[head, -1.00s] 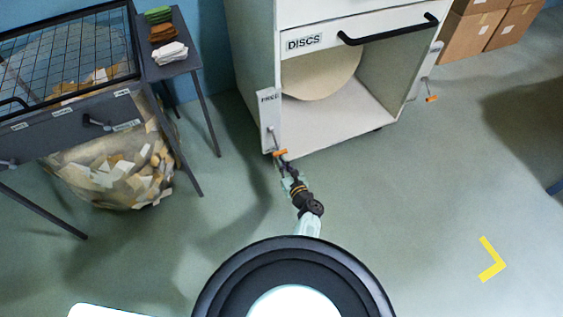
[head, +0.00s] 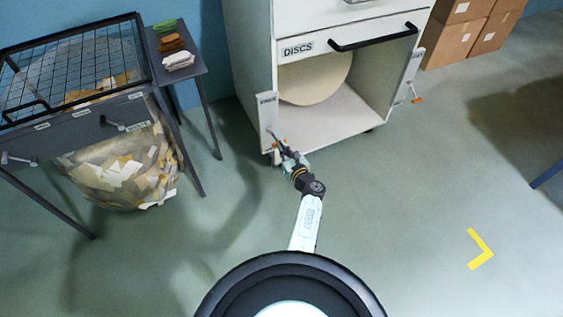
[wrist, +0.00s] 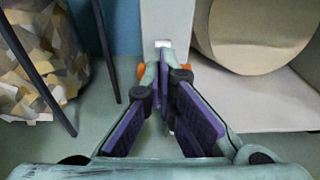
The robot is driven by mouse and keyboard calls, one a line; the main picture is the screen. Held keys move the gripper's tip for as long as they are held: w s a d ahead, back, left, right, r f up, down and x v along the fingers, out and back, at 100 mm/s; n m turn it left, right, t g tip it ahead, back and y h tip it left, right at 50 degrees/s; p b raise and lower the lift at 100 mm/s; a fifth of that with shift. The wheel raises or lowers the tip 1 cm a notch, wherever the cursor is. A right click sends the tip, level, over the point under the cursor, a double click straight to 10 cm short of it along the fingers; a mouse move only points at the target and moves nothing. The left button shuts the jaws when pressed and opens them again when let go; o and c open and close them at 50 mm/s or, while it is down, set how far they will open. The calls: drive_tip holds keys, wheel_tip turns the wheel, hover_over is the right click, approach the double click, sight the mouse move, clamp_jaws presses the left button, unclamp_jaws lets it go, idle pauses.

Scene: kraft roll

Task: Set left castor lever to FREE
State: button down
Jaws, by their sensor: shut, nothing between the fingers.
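The left castor lever is a thin grey rod (head: 271,134) on the white plate (head: 267,115) at the cabinet's lower left front corner. The plate has a small label at its top, too small to read surely in the head view now. The lever's orange crosspiece (wrist: 141,70) shows on both sides of my fingers in the wrist view. My gripper (wrist: 165,62) is shut and empty, its purple-padded fingertips right in front of the crosspiece and hiding its middle. In the head view my gripper (head: 282,149) is at the lever's lower end. I cannot tell whether they touch.
The white cabinet has a DISCS drawer (head: 370,36) and a pale roll (head: 315,78) below it. A right castor lever (head: 415,97) has an orange end. A dark table (head: 80,128) with a scrap bag (head: 125,175) stands left.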

drive_tip(key=shift+w+a+r+p, duration=0.1)
drive_tip(key=shift+w+r+p, duration=0.1)
drive_tip(key=shift+r, duration=0.3)
drive_tip(key=shift+w+a+r+p, duration=0.1)
drive_tip(key=shift+w+r+p, duration=0.1)
drive_tip(key=shift+r, duration=0.3)
drive_tip(key=shift+f, duration=0.1)
idle(0.6)
